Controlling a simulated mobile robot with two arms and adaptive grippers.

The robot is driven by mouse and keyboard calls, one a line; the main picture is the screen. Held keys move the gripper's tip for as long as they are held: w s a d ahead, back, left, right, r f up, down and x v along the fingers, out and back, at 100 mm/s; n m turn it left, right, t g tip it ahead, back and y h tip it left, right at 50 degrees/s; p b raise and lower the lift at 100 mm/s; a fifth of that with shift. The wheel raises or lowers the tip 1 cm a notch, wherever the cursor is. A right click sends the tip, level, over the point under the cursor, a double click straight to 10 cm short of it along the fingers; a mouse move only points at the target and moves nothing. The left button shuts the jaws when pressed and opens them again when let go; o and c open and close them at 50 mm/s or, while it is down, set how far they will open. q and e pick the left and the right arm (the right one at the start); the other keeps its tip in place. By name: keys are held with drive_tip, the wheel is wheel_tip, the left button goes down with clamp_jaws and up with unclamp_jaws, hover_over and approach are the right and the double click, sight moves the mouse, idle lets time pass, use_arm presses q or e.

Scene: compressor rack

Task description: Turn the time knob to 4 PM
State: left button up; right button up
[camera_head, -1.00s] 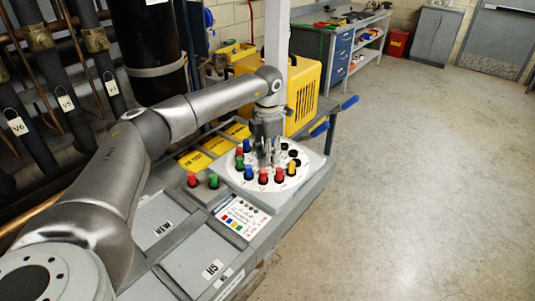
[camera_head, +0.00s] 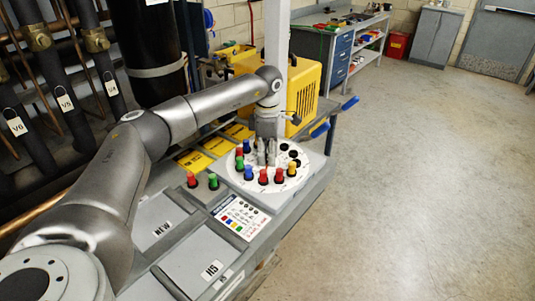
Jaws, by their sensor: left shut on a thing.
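The round white dial panel (camera_head: 241,181) lies on the grey rack top, ringed with red, green, blue, yellow and black pegs. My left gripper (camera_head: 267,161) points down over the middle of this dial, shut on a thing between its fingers. I take that to be the time knob, but the fingers hide it, so its pointing direction cannot be read. The dial's markings are too small to read. My right gripper is not in view.
A red peg (camera_head: 191,180) and a green peg (camera_head: 213,181) stand left of the dial, beside a printed card (camera_head: 241,217). A yellow machine (camera_head: 304,92) and a pale post (camera_head: 276,40) stand behind. Open floor (camera_head: 430,190) lies to the right.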

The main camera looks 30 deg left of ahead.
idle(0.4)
use_arm(q)
drive_tip(key=o, duration=1)
drive_tip(key=shift+o, duration=0.2)
drive_tip(key=shift+r, duration=0.25)
wheel_tip(320, 180, up, 12)
drive_tip(key=shift+f, duration=0.2)
